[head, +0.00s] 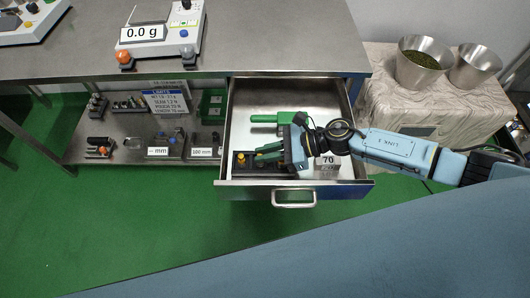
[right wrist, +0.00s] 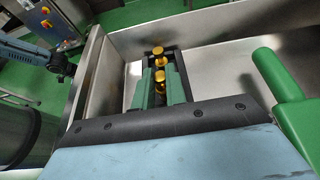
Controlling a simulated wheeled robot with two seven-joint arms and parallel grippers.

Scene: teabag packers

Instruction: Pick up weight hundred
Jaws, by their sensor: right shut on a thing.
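My right gripper (head: 262,154) reaches into the open drawer (head: 293,183) from the right. In the right wrist view its green fingers (right wrist: 161,88) are shut on a small brass weight (right wrist: 168,78). Another brass knob (right wrist: 157,50) shows just beyond the fingertips. A dark weight tray (head: 240,168) lies at the drawer's front left, under the fingers. The fingers and arm hide part of the tray. I cannot read any mark on the held weight. My left gripper is not in view.
A green-handled tool (head: 270,118) lies in the drawer behind the gripper. A block marked 70 (head: 327,162) sits at its front right. A scale reading 0.0 g (head: 142,34) stands on the bench. Metal cups (head: 424,68) stand on the covered table at right.

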